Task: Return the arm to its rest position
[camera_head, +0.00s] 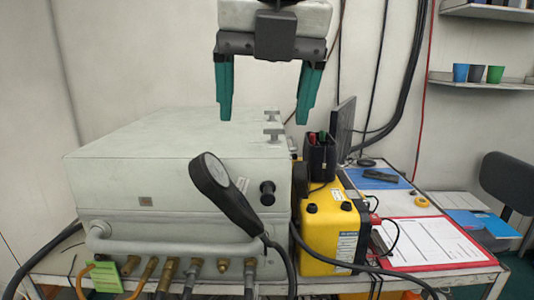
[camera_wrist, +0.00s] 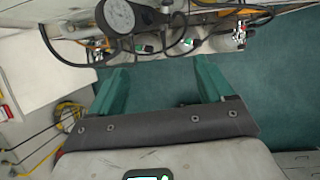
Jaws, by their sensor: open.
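My gripper (camera_head: 265,115) hangs at the top of the head view, its two teal fingers apart with nothing between them. It looks to be above or in front of the grey panel box (camera_head: 170,155); the exact depth cannot be told. In the wrist view my gripper (camera_wrist: 160,75) also shows open and empty, with teal floor beyond the fingers. A round gauge (camera_wrist: 118,16) with hoses shows past the fingertips at the top of the wrist view. A dark handheld device (camera_head: 222,190) on a cable sits at the front of the box.
A yellow unit (camera_head: 330,232) stands right of the box. A clipboard (camera_head: 430,242) and an orange tape roll (camera_head: 421,201) lie on the table. Brass fittings and hoses (camera_head: 150,270) line the front. A shelf with cups (camera_head: 477,73) and a dark chair (camera_head: 508,180) are at right.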

